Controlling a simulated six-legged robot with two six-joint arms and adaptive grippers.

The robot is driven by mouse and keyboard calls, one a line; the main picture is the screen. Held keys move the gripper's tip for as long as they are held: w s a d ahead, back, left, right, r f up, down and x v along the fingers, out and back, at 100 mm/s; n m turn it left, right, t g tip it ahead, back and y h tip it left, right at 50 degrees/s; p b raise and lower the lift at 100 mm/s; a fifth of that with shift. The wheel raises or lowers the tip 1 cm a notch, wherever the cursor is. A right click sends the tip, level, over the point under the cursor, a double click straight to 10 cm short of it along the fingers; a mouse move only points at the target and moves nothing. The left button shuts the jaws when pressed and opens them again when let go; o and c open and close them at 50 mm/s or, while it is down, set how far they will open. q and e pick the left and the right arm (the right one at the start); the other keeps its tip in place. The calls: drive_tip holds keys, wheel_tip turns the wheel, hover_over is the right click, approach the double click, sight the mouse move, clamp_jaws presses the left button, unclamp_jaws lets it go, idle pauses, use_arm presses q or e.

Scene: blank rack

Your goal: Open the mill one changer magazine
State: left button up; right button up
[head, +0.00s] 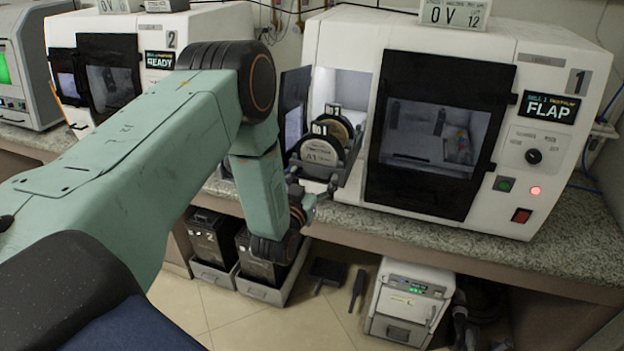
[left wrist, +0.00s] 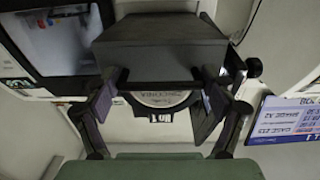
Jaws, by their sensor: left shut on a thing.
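Mill one (head: 560,130), marked 1, stands at the right of the head view with its display reading FLAP. Its dark side flap (head: 294,105) is swung open at the lit left bay. The changer magazine (head: 352,166), a dark tray holding upright round blanks, sticks out of that bay towards me; one blank is labelled A1. My left gripper (head: 318,195) is at the magazine's front end and is shut on it. In the left wrist view, the fingers (left wrist: 165,88) flank a dark box-like part, with a pale disc below. The exact contact is hidden. My right gripper is not in view.
Mill two (head: 190,30), reading READY, stands to the left on the same speckled counter (head: 400,222). Dark bins (head: 212,240) and a white unit (head: 405,305) are on the floor below. The counter's front edge runs just under my gripper.

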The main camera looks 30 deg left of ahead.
sight(317, 171)
use_arm(q)
drive_tip(key=shift+b+x, duration=0.8)
drive_tip(key=shift+x, duration=1.25)
drive_tip(key=shift+r, duration=0.2)
drive_tip(key=o, duration=1.5)
drive_tip(key=shift+s+d, duration=0.1)
drive_tip(key=shift+o, duration=0.2)
drive_tip(key=shift+s+f, duration=0.15)
drive_tip(key=shift+s, duration=0.3)
drive_tip(key=v, duration=1.1)
drive_tip(key=shift+s, duration=0.1)
